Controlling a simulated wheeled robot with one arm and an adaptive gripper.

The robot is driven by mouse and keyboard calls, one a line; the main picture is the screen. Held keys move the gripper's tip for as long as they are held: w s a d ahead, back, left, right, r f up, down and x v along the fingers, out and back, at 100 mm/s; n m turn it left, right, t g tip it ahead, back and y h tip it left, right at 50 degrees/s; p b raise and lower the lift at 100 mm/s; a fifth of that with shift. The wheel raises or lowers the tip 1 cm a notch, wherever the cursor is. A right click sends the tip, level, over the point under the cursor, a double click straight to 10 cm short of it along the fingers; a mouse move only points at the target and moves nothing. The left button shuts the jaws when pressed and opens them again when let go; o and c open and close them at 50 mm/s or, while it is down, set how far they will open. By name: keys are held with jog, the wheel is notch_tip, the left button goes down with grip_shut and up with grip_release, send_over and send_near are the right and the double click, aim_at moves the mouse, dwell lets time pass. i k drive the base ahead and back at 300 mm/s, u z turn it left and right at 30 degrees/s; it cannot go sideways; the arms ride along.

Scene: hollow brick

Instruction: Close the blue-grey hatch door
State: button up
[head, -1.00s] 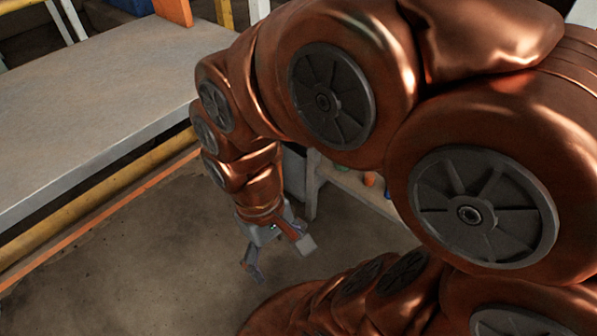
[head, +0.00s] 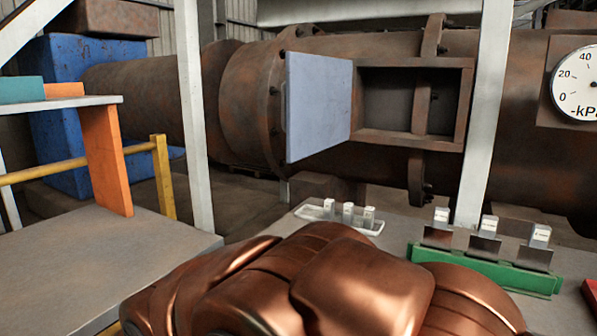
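The blue-grey hatch door (head: 318,106) stands open in the head view, swung out to the left of its opening. The hatch frame (head: 412,104) is a rusty rectangular box on a large brown pipe, and its dark inside shows. The door's near-right edge meets the left side of the frame in the picture. My copper-coloured arm fills the bottom of the view, below the door and apart from it. My gripper is outside the view now.
A white tray (head: 340,222) with small white blocks and a green rack (head: 487,270) with several labelled blocks stand on the table below the hatch. White posts (head: 193,120) rise left and right (head: 486,110). A dial gauge (head: 577,84) is at the far right.

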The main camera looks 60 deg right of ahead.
aim_at(316, 91)
jog(key=z, duration=0.1)
jog(key=i, duration=1.25)
jog(key=z, duration=0.65)
jog(key=k, duration=0.5)
jog(key=z, duration=0.25)
